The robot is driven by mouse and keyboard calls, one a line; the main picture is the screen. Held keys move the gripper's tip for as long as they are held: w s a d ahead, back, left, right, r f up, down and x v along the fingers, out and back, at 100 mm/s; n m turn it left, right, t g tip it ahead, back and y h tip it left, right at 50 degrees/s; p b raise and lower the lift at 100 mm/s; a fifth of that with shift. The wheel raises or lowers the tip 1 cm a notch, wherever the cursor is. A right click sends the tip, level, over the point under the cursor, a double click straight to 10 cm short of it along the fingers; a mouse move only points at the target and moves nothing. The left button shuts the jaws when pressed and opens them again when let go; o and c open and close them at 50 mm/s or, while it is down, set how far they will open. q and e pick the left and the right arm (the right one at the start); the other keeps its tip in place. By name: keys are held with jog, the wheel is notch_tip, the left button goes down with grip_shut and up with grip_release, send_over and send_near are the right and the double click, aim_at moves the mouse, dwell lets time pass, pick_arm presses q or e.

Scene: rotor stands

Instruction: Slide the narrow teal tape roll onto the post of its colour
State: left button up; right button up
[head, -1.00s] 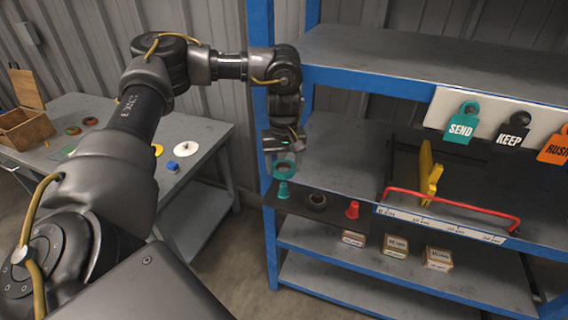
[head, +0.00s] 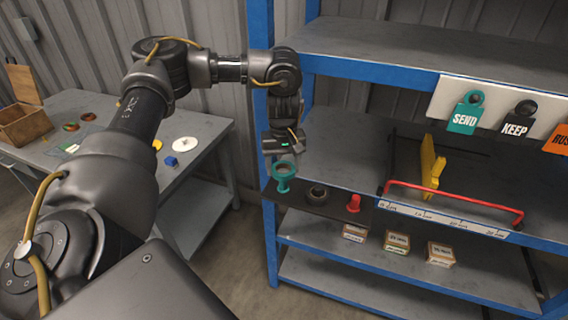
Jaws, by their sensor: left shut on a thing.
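The teal tape roll (head: 285,170) is a ring held below my left gripper (head: 283,155), which is shut on it. The roll is at the left end of the shelf's front edge. The teal post (head: 283,187) shows directly below the roll, and the roll's lower edge overlaps the post's top in the picture. I cannot tell whether the post's tip is inside the ring's hole. My right gripper is not in view.
A dark ring (head: 317,194) and a red post (head: 353,203) stand to the right on the same dark board (head: 335,210). A red bar (head: 455,200) and a yellow piece (head: 430,165) are further right. Boxes (head: 397,243) sit on the shelf below.

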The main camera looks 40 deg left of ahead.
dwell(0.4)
pick_arm(q)
jog(key=shift+f, duration=0.25)
jog(key=shift+f, duration=0.2)
dwell(0.5)
jog(key=shift+f, duration=0.3)
jog(key=shift+f+b, duration=0.35)
jog(key=shift+b, duration=0.05)
dwell(0.4)
jog(key=shift+f, duration=0.25)
